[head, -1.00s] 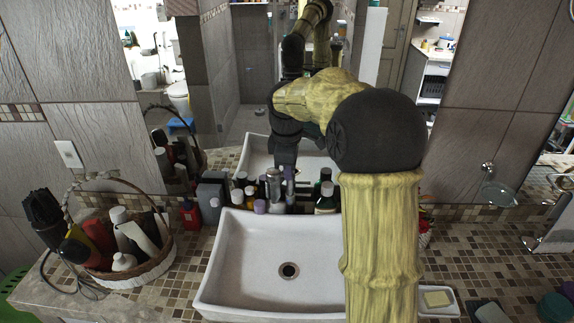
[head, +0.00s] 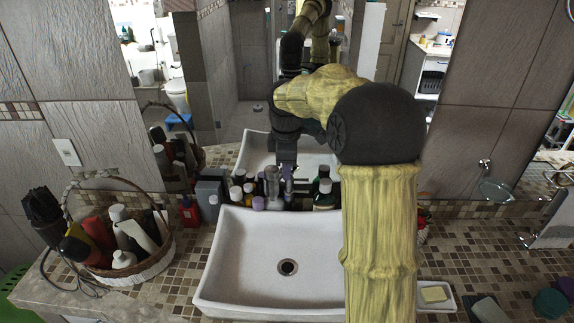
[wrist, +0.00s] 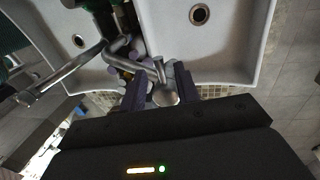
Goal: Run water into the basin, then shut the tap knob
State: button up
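The white rectangular basin (head: 235,265) stands on the counter with its dark drain visible; I see no water in it. It also shows in the wrist view (wrist: 235,55). The metal tap (head: 272,182) rises behind the basin's back edge, partly hidden among bottles. In the wrist view, its round metal knob (wrist: 165,97) lies between my two purple fingers. My gripper (wrist: 161,90) has its fingers apart, one on each side of the knob; I cannot tell whether they touch it. In the head view my gripper (head: 287,171) points down beside the tap.
Several bottles (head: 325,194) crowd behind the basin, close to my gripper. A wicker basket (head: 150,268) of toiletries stands at left, a soap dish (head: 446,303) at right. The mirror behind reflects my arm and the basin.

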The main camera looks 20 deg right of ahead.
jog(key=shift+r, duration=0.1)
jog(key=s+a+r, duration=0.1)
jog(key=s+r, duration=0.2)
jog(key=r, duration=1.4)
jog(key=shift+s+b, duration=0.15)
jog(key=shift+b, duration=0.3)
jog(key=shift+f, duration=0.1)
jog(key=s+a+f+m, duration=0.1)
jog(key=s+f+m, duration=0.25)
jog(key=f, duration=0.45)
jog(key=s+a+f+m, duration=0.1)
jog(key=s+f+m, duration=0.25)
jog(key=f, duration=0.55)
jog(key=s+f+m, duration=0.7)
jog(key=s+f, duration=0.4)
jog(key=s, duration=0.2)
jog(key=shift+s+f+m+y, duration=0.3)
jog(key=shift+d, duration=0.1)
